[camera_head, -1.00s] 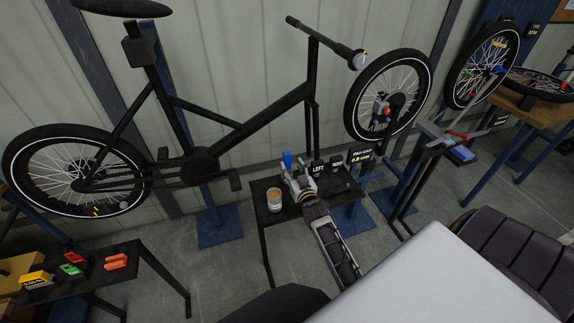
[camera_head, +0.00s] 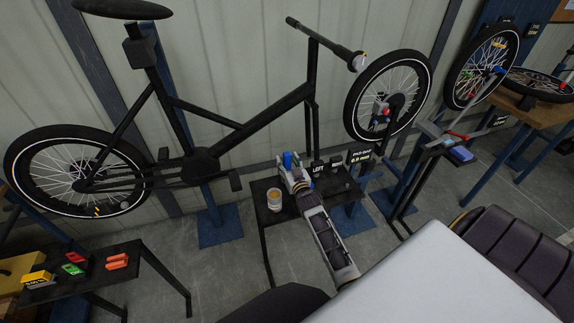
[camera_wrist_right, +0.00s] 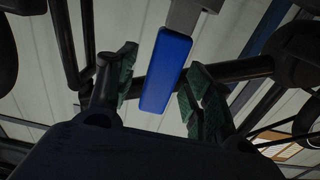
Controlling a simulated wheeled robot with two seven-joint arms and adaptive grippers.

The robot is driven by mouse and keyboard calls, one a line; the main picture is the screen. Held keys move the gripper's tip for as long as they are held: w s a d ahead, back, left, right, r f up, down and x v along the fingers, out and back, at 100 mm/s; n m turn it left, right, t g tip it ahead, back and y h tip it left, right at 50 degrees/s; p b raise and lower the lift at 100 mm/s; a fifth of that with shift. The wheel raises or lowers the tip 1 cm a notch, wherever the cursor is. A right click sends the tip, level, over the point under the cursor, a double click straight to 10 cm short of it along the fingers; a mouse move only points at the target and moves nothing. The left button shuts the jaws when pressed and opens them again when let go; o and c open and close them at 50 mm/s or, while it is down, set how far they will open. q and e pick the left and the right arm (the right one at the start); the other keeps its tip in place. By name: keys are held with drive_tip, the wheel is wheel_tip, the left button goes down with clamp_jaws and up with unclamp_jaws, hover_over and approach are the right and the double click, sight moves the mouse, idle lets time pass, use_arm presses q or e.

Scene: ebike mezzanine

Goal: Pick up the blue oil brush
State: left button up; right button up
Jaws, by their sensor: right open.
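The blue oil brush (camera_head: 287,159) stands upright on the small dark table (camera_head: 262,228) below the bike frame. My right gripper (camera_head: 290,170) reaches up to it from the front. In the right wrist view the blue brush (camera_wrist_right: 166,72) shows between the two green-padded fingers of my right gripper (camera_wrist_right: 160,88). The fingers are open, with a gap visible on either side of the brush. A grey part shows at the brush's far end. The brush's foot is hidden by the gripper in the head view. My left gripper is not in view.
A cup with yellowish contents (camera_head: 274,199) stands left of the right gripper. A LEFT label (camera_head: 318,169) and small dark blocks stand to the right. A black bicycle (camera_head: 200,160) is behind. A side table at lower left holds coloured boxes (camera_head: 74,264).

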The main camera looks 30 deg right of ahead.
drive_tip(key=shift+w+d, duration=0.15)
drive_tip(key=shift+w, duration=0.3)
drive_tip(key=c, duration=1.1)
drive_tip(key=shift+r, duration=0.1)
drive_tip(key=shift+r, duration=4.9)
